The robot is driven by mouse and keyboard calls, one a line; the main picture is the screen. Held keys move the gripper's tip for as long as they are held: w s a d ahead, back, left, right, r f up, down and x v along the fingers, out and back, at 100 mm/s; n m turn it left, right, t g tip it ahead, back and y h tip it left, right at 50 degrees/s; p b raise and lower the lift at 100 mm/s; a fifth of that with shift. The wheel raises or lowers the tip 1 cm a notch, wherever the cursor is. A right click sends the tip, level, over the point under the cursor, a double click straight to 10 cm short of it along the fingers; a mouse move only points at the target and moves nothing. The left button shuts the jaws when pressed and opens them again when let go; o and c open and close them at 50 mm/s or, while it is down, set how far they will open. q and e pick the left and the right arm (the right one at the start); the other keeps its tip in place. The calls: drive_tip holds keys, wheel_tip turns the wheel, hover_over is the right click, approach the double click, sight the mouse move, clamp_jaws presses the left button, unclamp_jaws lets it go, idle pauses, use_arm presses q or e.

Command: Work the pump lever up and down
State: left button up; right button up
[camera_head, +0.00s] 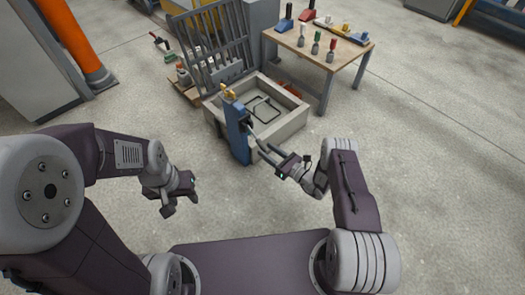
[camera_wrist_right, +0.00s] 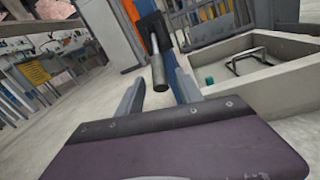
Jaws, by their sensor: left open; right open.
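The pump is an upright blue post (camera_head: 237,132) at the near left side of the grey mould (camera_head: 291,124). Its lever is a grey rod with a round end (camera_wrist_right: 158,75), sticking out from a black block (camera_wrist_right: 150,24) in the right wrist view. My right gripper (camera_head: 263,149) is open beside the post. In the right wrist view its two fingers stand either side of the lever's end, which appears between or just beyond the tips; I see no contact. My left gripper (camera_head: 182,192) is open and empty above bare floor, well left of the pump.
A wooden table (camera_head: 336,46) with several coloured tools stands behind the mould at right. A grey slatted rack (camera_head: 215,50) stands behind it. An orange column (camera_head: 75,42) is at far left. The floor around my grippers is clear.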

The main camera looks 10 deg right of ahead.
sight(258, 140)
drive_tip(key=shift+b+x, duration=0.5)
drive_tip(key=shift+x, duration=1.1)
drive_tip(key=shift+c, duration=0.3)
clamp_jaws()
